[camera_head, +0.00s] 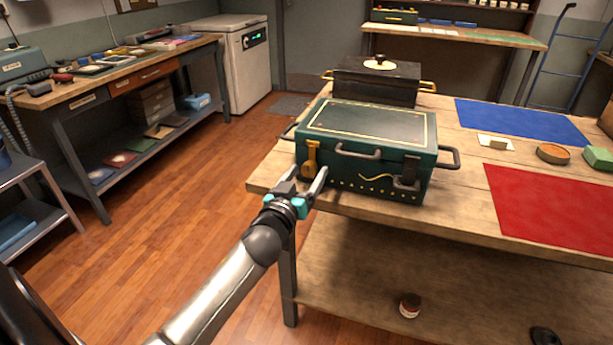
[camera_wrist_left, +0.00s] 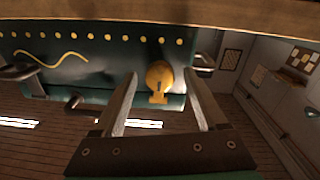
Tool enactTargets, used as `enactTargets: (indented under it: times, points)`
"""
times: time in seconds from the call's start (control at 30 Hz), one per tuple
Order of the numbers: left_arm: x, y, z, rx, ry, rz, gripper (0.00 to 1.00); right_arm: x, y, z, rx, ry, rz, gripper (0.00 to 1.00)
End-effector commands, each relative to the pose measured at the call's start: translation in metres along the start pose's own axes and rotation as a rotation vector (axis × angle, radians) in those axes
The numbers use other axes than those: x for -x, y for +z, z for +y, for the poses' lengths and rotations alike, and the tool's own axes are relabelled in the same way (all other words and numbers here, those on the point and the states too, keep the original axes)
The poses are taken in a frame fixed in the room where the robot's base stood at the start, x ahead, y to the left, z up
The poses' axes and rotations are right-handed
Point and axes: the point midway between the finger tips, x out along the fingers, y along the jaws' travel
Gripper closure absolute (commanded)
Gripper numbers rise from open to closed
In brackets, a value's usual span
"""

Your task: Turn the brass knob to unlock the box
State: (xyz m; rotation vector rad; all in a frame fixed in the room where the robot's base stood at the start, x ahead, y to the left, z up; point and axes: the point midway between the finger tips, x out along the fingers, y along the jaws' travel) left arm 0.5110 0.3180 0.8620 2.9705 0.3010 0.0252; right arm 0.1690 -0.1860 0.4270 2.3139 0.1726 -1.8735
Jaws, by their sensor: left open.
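The dark green box (camera_head: 375,128) stands closed at the left front corner of the wooden table. The brass knob (camera_head: 311,153) is on the left part of its front face. It also shows in the left wrist view (camera_wrist_left: 159,74), as a round plate with a tab pointing down in that picture. My left gripper (camera_head: 307,178) is open just in front of the knob. In the wrist view its two fingers stand on either side of the knob, with gaps; I cannot tell how deep they reach. My right gripper is not in view.
A black box (camera_head: 376,85) with gold handles stands behind the green box. A dark clasp (camera_head: 407,172) and handles stick out from the green box. A red mat (camera_head: 555,205) and a blue mat (camera_head: 522,121) lie to the right.

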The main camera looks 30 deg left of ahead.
Motion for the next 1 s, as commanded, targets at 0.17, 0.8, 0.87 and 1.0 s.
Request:
enactTargets:
  times: [0.17, 0.8, 0.87, 1.0]
  points:
    - [-0.0035, 0.0003, 0.0000, 0.000, 0.000, -0.001, 0.26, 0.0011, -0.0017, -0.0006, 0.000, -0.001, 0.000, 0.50]
    - [-0.0030, 0.0003, -0.0001, 0.000, 0.000, -0.001, 0.77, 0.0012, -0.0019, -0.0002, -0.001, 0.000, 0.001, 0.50]
    - [-0.0030, 0.0003, -0.0001, 0.000, 0.000, -0.001, 0.84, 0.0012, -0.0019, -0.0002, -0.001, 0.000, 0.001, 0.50]
    - [-0.0030, 0.0003, 0.0000, 0.000, 0.000, -0.001, 1.00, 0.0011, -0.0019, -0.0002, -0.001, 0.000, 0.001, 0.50]
